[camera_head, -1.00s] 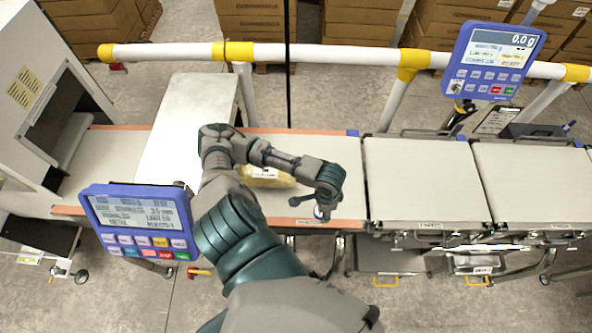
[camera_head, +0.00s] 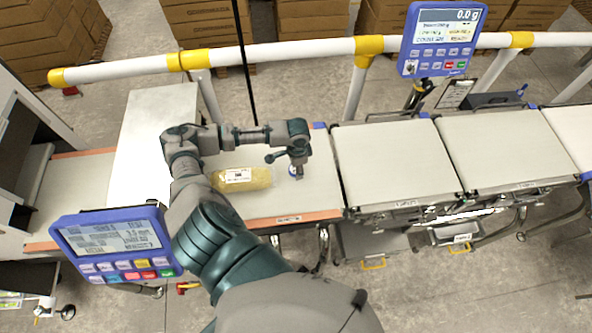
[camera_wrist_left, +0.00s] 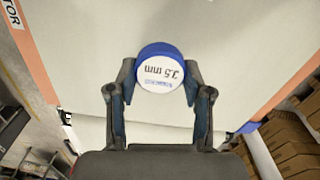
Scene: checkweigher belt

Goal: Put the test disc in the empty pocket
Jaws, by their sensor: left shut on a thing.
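The test disc (camera_wrist_left: 160,68) is a round blue piece with a white face marked 3.5 mm, in the left wrist view. My left gripper (camera_wrist_left: 160,82) is shut on it, one finger on each side. In the head view the left gripper (camera_head: 295,170) is over the pale belt (camera_head: 325,195), right of a yellow bag (camera_head: 243,179). The disc (camera_head: 296,176) shows there only as a small blue and white spot below the fingers. I cannot make out an empty pocket in either view. My right gripper is not in view.
A blue control panel (camera_head: 113,244) stands at the front left. Two belt sections (camera_head: 395,160) continue to the right, with a small labelled tray (camera_head: 455,233) below their front edge. A white and yellow rail (camera_head: 280,52) runs behind, with a scale display (camera_head: 441,38) above it.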

